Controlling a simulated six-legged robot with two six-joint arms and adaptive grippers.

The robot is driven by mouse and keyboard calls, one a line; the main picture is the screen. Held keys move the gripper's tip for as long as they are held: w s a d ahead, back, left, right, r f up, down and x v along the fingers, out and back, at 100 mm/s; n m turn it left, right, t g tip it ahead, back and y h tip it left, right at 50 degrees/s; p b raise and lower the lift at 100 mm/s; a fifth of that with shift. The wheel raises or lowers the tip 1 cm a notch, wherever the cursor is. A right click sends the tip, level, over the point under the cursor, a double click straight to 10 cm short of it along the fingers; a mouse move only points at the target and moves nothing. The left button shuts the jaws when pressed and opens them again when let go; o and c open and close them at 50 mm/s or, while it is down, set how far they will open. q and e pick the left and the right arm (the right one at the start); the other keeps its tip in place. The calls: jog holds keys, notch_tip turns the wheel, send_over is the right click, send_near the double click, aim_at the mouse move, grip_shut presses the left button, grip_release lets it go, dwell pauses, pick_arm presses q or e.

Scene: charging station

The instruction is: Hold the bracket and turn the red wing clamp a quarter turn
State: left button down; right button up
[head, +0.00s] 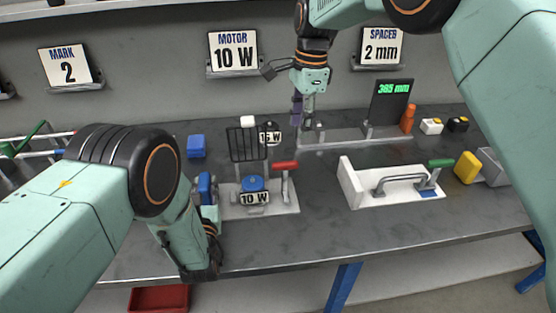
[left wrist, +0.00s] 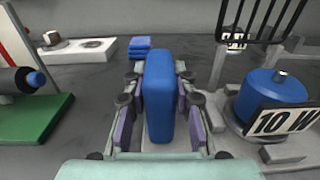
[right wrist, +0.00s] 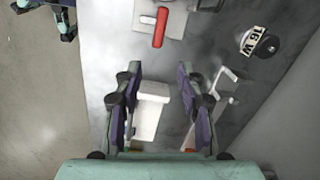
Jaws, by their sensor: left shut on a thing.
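My left gripper (head: 207,190) is shut on an upright blue block (left wrist: 158,95), which stands between its fingers in the left wrist view. Whether this block is part of the bracket I cannot tell. The red wing clamp (head: 285,165) is on a grey post on a pale base plate (head: 284,203), right of a blue motor (head: 253,183) labelled 10 W. It also shows at the top of the right wrist view (right wrist: 160,27). My right gripper (head: 305,112) is open and empty, pointing down above the bench, behind and right of the clamp and apart from it.
A dark wire guard (head: 247,143) stands upright behind the motor. A white fixture (head: 400,190) with a green handle lies to the right. A measuring rail (head: 345,138) runs behind it. Bare bench lies between clamp and fixture.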

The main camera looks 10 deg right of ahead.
aim_at(286, 162)
jog(key=a+f+n+y, duration=0.1)
jog(key=f+n, duration=0.2)
jog(key=n, duration=0.8)
jog(key=f+n+y, duration=0.1)
jog(key=f+n, duration=0.3)
jog(key=n, duration=0.7)
jog(key=a+f+n+y, duration=0.1)
jog(key=f+n, duration=0.2)
jog(key=n, duration=0.9)
jog(key=shift+s+a+f, duration=0.25)
jog(key=shift+a, duration=0.1)
jog(key=shift+c, duration=0.2)
grip_shut()
